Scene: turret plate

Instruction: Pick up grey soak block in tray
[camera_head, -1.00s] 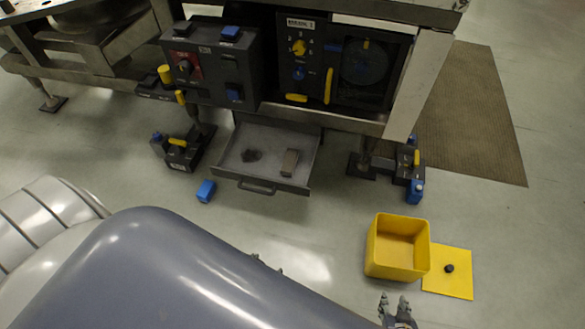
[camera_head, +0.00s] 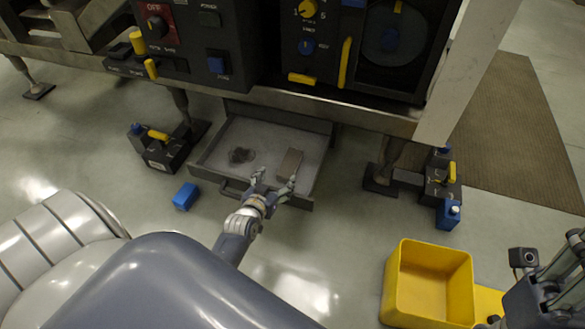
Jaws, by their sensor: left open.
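The grey soak block (camera_head: 291,164) is a small grey-brown block lying on the right side of the open tray (camera_head: 213,155), a shallow grey drawer pulled out under the machine. A dark lump (camera_head: 241,155) lies to its left in the tray. My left gripper (camera_head: 275,178) is open and empty at the tray's front edge, its fingers spread just in front of and to the left of the block; I cannot tell whether they touch it. My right gripper (camera_head: 556,272) is at the lower right edge, partly cut off, and its jaws cannot be made out.
A yellow bin (camera_head: 398,292) stands on the floor at the lower right, near my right gripper. A blue block (camera_head: 185,197) lies left of the tray. Black pedal units (camera_head: 165,154) flank the tray. The control panel (camera_head: 212,43) overhangs behind it.

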